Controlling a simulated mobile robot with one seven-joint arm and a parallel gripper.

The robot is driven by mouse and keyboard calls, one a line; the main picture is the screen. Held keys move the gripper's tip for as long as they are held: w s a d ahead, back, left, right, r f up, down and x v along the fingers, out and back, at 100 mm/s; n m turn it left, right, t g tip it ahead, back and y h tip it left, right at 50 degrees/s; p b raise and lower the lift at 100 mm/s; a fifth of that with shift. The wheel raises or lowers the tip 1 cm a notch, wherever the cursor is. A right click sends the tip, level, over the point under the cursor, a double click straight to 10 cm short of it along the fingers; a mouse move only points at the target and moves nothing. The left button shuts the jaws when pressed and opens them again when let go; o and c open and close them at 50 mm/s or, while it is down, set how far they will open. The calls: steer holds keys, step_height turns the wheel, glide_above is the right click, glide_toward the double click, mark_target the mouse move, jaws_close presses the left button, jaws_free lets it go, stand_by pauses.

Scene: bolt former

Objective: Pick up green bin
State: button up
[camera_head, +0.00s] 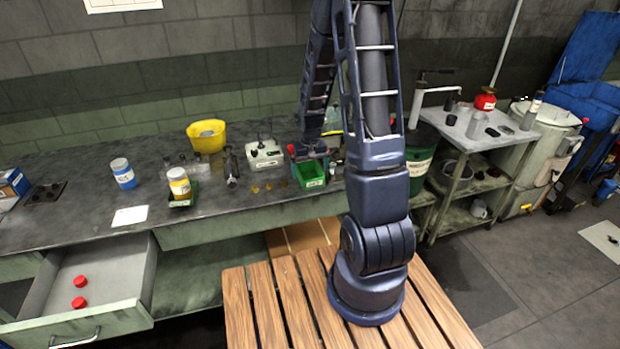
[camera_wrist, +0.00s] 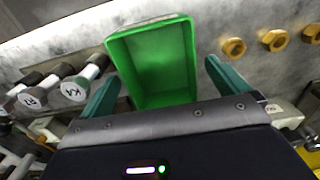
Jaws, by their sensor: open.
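The green bin (camera_head: 313,172) is a small open-topped box with a pale label on its front, on the workbench under my arm. In the wrist view the empty green bin (camera_wrist: 160,60) lies between the two teal fingers of my gripper (camera_wrist: 160,80). The fingers are spread apart. The right finger shows a gap to the bin's side; the left finger is close to the other side, and I cannot tell whether it touches. My gripper partly hides the bin's near end in the wrist view. In the head view my arm hides part of the area behind it.
Large bolts (camera_wrist: 75,88) lie left of the bin and brass nuts (camera_wrist: 275,40) lie right of it in the wrist view. A white device (camera_head: 264,154), a yellow bin (camera_head: 207,136) and a can on a green tray (camera_head: 181,203) stand on the bench (camera_head: 100,215). An open drawer (camera_head: 105,275) juts out.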

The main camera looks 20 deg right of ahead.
steer(key=shift+f, duration=0.65)
steer(key=c, duration=1.4)
steer(key=shift+o, duration=0.2)
steer(key=shift+r, duration=0.1)
